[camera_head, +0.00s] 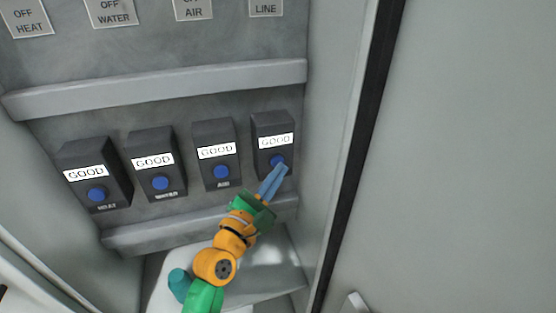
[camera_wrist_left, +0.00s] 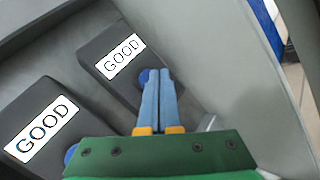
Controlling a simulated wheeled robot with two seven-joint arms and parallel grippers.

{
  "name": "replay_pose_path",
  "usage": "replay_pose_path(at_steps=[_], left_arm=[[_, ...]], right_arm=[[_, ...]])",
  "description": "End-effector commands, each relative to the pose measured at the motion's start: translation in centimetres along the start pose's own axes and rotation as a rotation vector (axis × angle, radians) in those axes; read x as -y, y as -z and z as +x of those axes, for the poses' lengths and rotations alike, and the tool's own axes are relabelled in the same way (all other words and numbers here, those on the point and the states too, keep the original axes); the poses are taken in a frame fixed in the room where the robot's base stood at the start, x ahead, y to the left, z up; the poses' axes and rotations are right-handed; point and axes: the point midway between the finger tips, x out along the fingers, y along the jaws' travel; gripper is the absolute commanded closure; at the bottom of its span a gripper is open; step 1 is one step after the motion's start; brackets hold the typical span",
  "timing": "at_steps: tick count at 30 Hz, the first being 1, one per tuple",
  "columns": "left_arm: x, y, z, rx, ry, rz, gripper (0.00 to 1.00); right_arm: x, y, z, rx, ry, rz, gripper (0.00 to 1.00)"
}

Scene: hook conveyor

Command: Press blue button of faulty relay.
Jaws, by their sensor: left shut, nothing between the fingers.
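Several dark relay boxes, each with a white GOOD label and a blue button, sit in a row in the cabinet. They are the HEAT relay (camera_head: 91,156), the WATER relay (camera_head: 154,146), the AIR relay (camera_head: 214,137) and the rightmost relay (camera_head: 272,124), whose name is hidden behind my gripper. My left gripper (camera_head: 282,167) is shut and empty, its blue fingertips at the rightmost relay's blue button (camera_head: 275,159). In the left wrist view the fingertips overlap that button (camera_wrist_left: 144,76); I cannot tell whether they touch it. My right gripper is not in view.
Grey rails run above (camera_head: 160,88) and below the relays. OFF HEAT (camera_head: 25,18), OFF WATER (camera_head: 110,11) and other plates sit higher up. The cabinet's side wall (camera_head: 335,120) stands close to the right of my left gripper.

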Motion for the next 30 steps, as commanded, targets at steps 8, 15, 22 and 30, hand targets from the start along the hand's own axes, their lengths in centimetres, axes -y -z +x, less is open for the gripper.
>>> replay_pose_path(at_steps=[8, 15, 22, 30], left_arm=[[0.4, -0.4, -0.6, 0.000, -0.001, -0.001, 1.00], [0.7, -1.0, -1.1, -0.001, 0.001, -0.002, 1.00], [1.9, -2.2, -2.7, -0.001, 0.002, -0.003, 1.00], [2.9, -3.0, -4.0, 0.000, 0.000, -0.001, 1.00]], right_arm=[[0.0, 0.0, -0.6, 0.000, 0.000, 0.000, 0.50], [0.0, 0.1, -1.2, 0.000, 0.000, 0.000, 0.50], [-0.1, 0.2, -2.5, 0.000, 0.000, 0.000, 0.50], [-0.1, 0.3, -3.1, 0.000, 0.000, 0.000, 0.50]])
